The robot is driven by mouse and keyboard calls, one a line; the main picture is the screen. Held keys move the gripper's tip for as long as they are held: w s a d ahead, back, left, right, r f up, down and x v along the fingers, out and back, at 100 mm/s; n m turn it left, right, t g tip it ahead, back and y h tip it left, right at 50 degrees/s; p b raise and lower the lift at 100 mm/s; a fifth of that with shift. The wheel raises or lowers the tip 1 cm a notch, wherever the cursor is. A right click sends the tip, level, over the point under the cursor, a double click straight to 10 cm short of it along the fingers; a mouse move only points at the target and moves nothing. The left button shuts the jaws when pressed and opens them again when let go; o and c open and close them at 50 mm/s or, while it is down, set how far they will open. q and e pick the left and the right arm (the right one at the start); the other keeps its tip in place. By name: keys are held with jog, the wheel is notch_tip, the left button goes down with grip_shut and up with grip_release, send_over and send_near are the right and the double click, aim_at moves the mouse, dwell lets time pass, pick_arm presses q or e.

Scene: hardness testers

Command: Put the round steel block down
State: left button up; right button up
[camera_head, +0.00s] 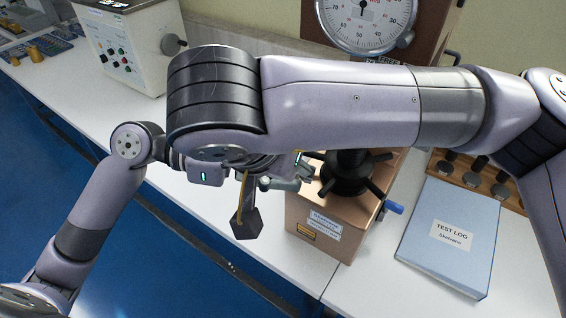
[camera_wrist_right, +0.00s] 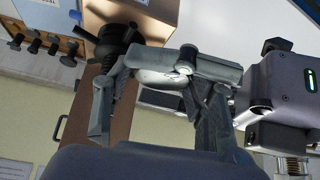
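My left gripper reaches in from the left in the head view (camera_head: 290,182), below my right forearm. In the right wrist view it comes in from the right (camera_wrist_right: 165,68), with a grey finger across the middle. A pale rounded surface against that finger looks like the round steel block (camera_wrist_right: 160,77); most of it is hidden. My right gripper (camera_wrist_right: 156,85) has a finger on either side of this pale piece. I cannot tell whether its tips touch it. In the head view my right forearm hides most of the right gripper.
The hardness tester has a brown base (camera_head: 322,232), a black spoked handwheel (camera_head: 345,178) and a dial (camera_head: 366,18). A blue test log (camera_head: 440,236) lies right of it, before a wooden rack (camera_head: 462,172). A cream control box (camera_head: 128,48) stands at left. White bench (camera_head: 190,212) shows left of the base.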

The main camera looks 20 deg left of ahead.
pick_arm(q)
jog(key=shift+w, duration=0.1)
pick_arm(e)
jog(key=shift+d, duration=0.15)
jog(key=c, duration=0.8)
pick_arm(q)
jog(key=o, duration=1)
jog(key=shift+a, duration=0.1)
jog(key=shift+c, duration=0.2)
pick_arm(e)
jog(key=shift+c, duration=0.5)
pick_arm(q)
jog(key=o, duration=0.5)
jog(key=shift+o, duration=0.2)
